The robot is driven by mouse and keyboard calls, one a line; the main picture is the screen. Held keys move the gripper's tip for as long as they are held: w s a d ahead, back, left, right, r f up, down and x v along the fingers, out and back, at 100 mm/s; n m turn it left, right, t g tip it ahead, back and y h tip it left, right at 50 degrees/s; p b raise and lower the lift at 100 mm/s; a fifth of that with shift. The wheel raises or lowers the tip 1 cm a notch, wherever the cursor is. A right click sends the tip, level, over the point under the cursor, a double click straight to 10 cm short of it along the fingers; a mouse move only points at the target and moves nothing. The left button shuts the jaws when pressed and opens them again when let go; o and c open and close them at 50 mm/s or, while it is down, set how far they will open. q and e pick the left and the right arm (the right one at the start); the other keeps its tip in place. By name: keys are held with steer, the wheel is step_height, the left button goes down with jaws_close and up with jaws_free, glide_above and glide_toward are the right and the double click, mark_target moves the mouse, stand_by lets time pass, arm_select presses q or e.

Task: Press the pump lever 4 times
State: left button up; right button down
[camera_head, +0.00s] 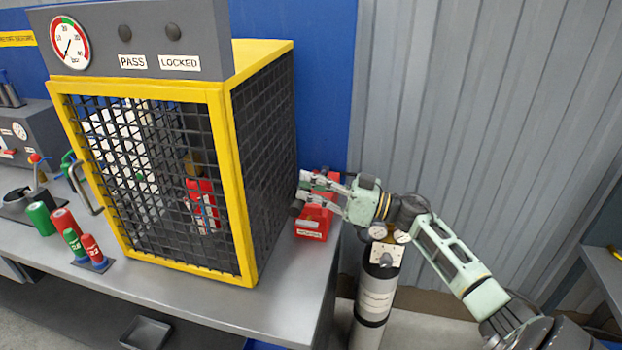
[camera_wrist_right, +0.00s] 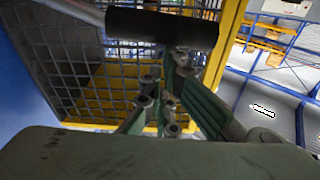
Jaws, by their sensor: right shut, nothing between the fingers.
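The red pump (camera_head: 311,223) stands on the bench to the right of the cage, with a label on its front. The lever's black grip (camera_wrist_right: 160,27) crosses the top of the right wrist view, on a grey metal rod (camera_wrist_right: 78,12). In the head view the dark grip (camera_head: 296,208) is small, by my fingertips. My right gripper (camera_head: 303,190) is shut and empty, over the pump. In the right wrist view its fingers (camera_wrist_right: 170,95) reach up to the grip; I cannot tell whether they touch it. My left gripper is not in view.
The yellow-framed mesh cage (camera_head: 236,180) stands close left of the pump, a red extinguisher inside. Above it are a pressure gauge (camera_head: 70,43) and dark PASS and LOCKED lamps. A gas cylinder (camera_head: 375,297) stands right of the bench. Small red and green cylinders stand at left.

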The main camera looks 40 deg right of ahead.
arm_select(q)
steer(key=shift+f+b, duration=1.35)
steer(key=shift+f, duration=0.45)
arm_select(e)
step_height(320, 180, down, 9)
steer(key=s+a+n, duration=0.1)
steer(key=s+a, duration=0.1)
steer(key=shift+a+r+n, duration=0.2)
steer(key=shift+a+n, duration=0.1)
steer(key=shift+n, duration=0.1)
steer(key=shift+s, duration=0.1)
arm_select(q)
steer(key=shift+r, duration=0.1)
arm_select(e)
steer(key=r+p, duration=0.1)
steer(key=r, duration=0.1)
steer(key=s+r+p, duration=0.1)
steer(key=r+p, duration=0.1)
steer(key=shift+d+r, duration=0.15)
steer(key=b, duration=0.2)
glide_toward(302, 209)
steer(key=r, duration=0.1)
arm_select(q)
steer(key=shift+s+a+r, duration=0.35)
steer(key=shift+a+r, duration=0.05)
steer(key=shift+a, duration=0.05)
arm_select(e)
steer(key=shift+w+d+r, duration=0.1)
steer(key=shift+d+r, duration=0.05)
steer(key=shift+d, duration=0.05)
